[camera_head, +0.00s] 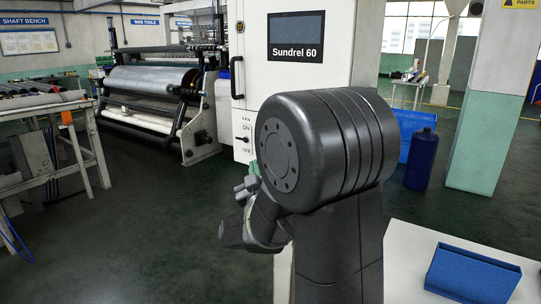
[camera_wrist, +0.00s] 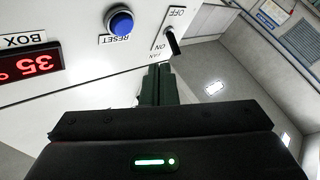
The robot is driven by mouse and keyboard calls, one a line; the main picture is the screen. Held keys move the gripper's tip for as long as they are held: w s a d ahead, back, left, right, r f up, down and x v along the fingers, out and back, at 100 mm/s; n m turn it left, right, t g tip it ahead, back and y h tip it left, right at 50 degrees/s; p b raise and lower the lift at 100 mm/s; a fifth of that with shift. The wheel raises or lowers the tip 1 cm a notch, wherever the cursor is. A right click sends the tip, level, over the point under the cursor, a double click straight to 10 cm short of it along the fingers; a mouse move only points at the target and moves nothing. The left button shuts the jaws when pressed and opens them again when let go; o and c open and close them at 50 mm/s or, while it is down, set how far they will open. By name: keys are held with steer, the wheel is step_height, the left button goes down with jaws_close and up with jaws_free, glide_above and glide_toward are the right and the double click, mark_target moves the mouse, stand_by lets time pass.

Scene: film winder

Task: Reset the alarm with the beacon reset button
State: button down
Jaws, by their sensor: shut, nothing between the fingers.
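A round blue button (camera_wrist: 121,21) labelled RESET sits on a white panel (camera_wrist: 80,85) in the wrist view. The picture is upside down there. The label does not show the word beacon. My gripper (camera_wrist: 158,68) is shut and empty, with its dark green fingers pointing toward the panel. Its tips lie below and right of the button in the picture, apart from it and nearer the fan switch (camera_wrist: 172,40). In the head view my arm hides the button and most of the gripper.
A red digital display (camera_wrist: 28,65) reading 35 is left of the button. In the head view the white Sundrel 60 cabinet (camera_head: 290,75) stands behind my arm. A white table (camera_head: 405,265) with a blue tray (camera_head: 470,272) is at right. Open floor (camera_head: 150,240) lies at left.

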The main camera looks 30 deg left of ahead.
steer(key=shift+w+d+b, duration=0.15)
steer(key=shift+w+b, duration=0.15)
steer(key=shift+w, duration=0.9)
steer(key=shift+w+d+b, duration=0.1)
steer(key=shift+w+b, duration=0.15)
steer(key=shift+w, duration=0.95)
steer(key=shift+w, duration=0.1)
steer(key=shift+w+b, duration=0.3)
steer(key=shift+b, duration=0.15)
steer(key=shift+w+b, duration=0.35)
steer(key=shift+w, duration=0.15)
stand_by(0.6)
steer(key=shift+s+b, duration=0.35)
steer(key=shift+s, duration=0.55)
